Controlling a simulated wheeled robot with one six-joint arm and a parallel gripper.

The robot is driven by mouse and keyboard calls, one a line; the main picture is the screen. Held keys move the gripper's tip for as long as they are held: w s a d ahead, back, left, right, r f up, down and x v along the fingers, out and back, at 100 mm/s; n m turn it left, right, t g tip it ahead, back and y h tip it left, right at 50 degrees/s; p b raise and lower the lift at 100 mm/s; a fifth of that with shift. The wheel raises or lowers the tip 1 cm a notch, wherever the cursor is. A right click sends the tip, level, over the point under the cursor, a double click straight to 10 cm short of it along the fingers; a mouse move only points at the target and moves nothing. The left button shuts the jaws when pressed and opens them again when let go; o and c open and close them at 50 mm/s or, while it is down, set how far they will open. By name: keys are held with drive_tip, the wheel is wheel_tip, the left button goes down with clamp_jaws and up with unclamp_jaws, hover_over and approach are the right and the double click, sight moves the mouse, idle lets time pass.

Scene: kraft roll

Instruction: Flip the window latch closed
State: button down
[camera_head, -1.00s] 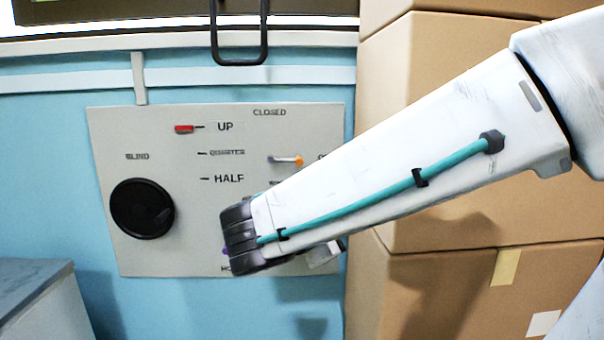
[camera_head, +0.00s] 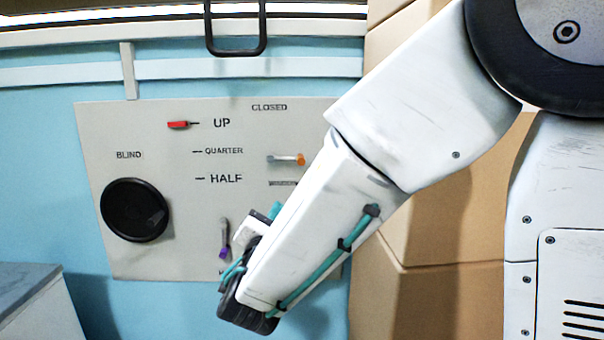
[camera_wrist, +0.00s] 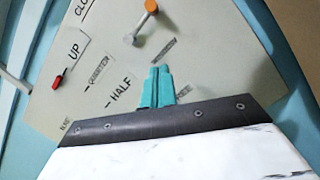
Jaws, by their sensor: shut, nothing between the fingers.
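The lever with an orange tip (camera_head: 287,160) on the grey panel (camera_head: 110,250) looks like the window latch. It lies nearly level, tip to the right, with the word CLOSED above it. In the wrist view the latch (camera_wrist: 143,20) stands out beyond my fingertips, its orange knob near the top edge. My gripper (camera_head: 275,211) is below the latch in the head view, partly hidden by my arm. Its teal fingers (camera_wrist: 158,70) are shut and empty, apart from the latch. The label right of the latch is hidden by my arm.
A purple-tipped lever (camera_head: 224,240) hangs lower on the panel, close left of my gripper. A black round knob (camera_head: 135,210) and a red slider (camera_head: 180,125) are further left. Cardboard boxes (camera_head: 440,230) stand at the right. A black handle (camera_head: 236,45) is above.

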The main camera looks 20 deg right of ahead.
sight(285, 159)
drive_tip(key=x, duration=1)
drive_tip(key=shift+w+d, duration=0.15)
drive_tip(key=shift+d, duration=0.05)
drive_tip(key=r, duration=0.1)
drive_tip(key=d+r, duration=0.1)
drive_tip(key=s+r, duration=0.1)
drive_tip(key=shift+d+r, duration=0.1)
drive_tip(key=shift+d, duration=0.3)
